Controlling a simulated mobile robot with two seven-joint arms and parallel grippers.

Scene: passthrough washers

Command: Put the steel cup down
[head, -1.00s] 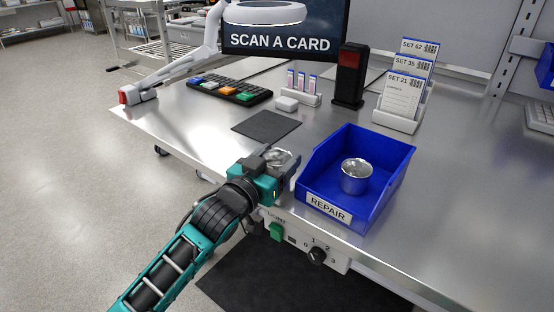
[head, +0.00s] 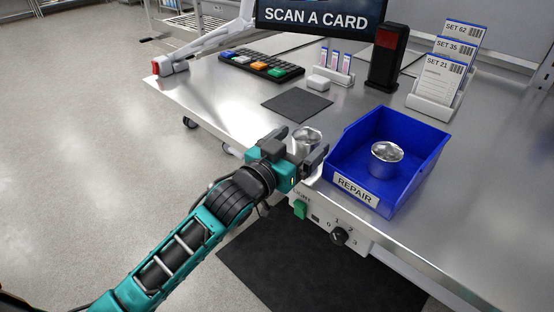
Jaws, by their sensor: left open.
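A shiny steel cup (head: 306,138) stands on the steel bench near its front edge, left of the blue bin. My left gripper (head: 300,146) is open at this cup, with one finger on its left and one on its right. The fingers and gripper body hide the cup's lower part, and I cannot tell whether a finger touches it. A second steel cup (head: 386,160) stands upright inside the blue bin (head: 428,166) labelled REPAIR. My right gripper is not in view.
A dark mat (head: 297,104) lies behind the first cup. Behind are a keypad (head: 262,66), a vial rack (head: 334,73), a dark post with a red panel (head: 384,60) and a card holder (head: 440,104). A control panel (head: 325,224) hangs below the front edge.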

